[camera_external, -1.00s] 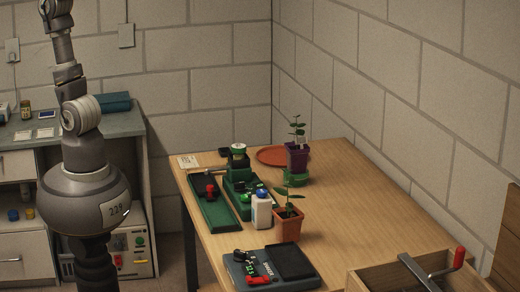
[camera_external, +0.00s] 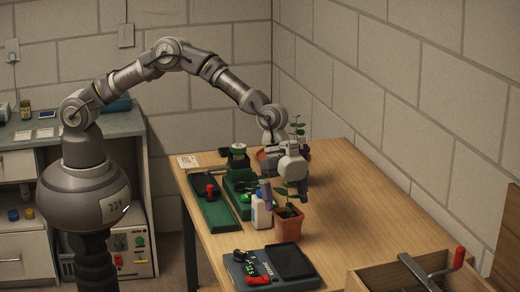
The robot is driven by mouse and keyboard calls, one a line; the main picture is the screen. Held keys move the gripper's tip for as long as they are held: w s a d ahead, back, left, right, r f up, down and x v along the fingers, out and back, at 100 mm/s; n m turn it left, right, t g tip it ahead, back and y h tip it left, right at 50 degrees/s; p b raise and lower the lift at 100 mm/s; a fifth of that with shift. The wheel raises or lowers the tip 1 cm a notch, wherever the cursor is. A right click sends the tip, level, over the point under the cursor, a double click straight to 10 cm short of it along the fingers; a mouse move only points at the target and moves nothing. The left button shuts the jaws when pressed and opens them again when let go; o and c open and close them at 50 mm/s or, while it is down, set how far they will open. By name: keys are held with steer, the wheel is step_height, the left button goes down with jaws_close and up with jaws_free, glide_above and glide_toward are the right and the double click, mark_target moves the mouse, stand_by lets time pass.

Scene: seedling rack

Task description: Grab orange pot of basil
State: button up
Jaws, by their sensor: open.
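The orange pot (camera_external: 288,229) of basil stands upright on the wooden table, with a small green plant (camera_external: 284,191) rising from it. My gripper (camera_external: 284,200) is open and points down over this pot. Its two fingers appear on either side of the plant, above the pot rim; the exact depth between them is hard to tell. The gripper looks empty.
A white bottle (camera_external: 261,212) stands close to the left of the orange pot. A green tray (camera_external: 212,208) and a green device (camera_external: 238,181) lie further left. A dark scale-like device (camera_external: 270,268) is in front. A wooden drawer box (camera_external: 375,281) is at front right. The table's right side is clear.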

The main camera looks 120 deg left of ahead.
mark_target(288, 216)
steer(key=b+x, duration=0.1)
steer(key=x, duration=0.3)
steer(key=b+x, duration=0.2)
steer(key=x, duration=0.1)
steer(key=shift+s+f, duration=0.1)
steer(key=shift+f, duration=0.4)
steer(key=shift+r, duration=0.15)
